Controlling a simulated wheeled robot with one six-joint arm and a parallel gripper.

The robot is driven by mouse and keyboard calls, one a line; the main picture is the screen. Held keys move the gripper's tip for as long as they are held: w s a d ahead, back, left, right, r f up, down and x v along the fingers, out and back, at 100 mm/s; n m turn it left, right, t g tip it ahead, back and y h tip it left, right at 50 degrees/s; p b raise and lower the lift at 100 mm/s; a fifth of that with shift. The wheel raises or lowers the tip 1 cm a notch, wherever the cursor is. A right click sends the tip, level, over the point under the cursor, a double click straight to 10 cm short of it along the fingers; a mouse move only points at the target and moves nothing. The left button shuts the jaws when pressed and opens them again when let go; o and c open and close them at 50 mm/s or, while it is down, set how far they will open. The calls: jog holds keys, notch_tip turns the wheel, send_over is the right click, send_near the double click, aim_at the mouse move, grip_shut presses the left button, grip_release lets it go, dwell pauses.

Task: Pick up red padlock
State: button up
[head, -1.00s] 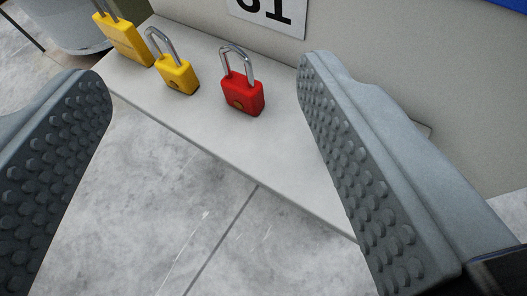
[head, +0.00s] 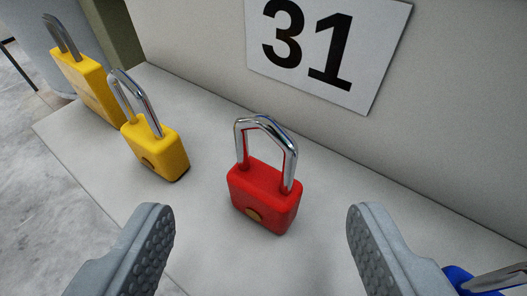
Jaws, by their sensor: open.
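The red padlock (head: 264,194) stands upright on a pale grey ledge (head: 208,248), its silver shackle up and a brass keyhole disc on its front face. My gripper (head: 260,232) is open, with one grey studded finger at the lower left and the other at the lower right. The red padlock shows between the fingers and a little beyond their tips. Nothing is held, and neither finger appears to touch the padlock.
A small yellow padlock (head: 156,150) and a larger yellow padlock (head: 88,84) stand to the left on the ledge. A blue padlock (head: 462,281) is partly hidden at the lower right. A wall with a "31" sign (head: 327,45) rises behind.

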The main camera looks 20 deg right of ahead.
aim_at(260, 158)
jog(key=shift+x, duration=3.75)
jog(key=shift+s+f, duration=0.1)
jog(key=c, duration=1.1)
jog(key=shift+o, duration=0.2)
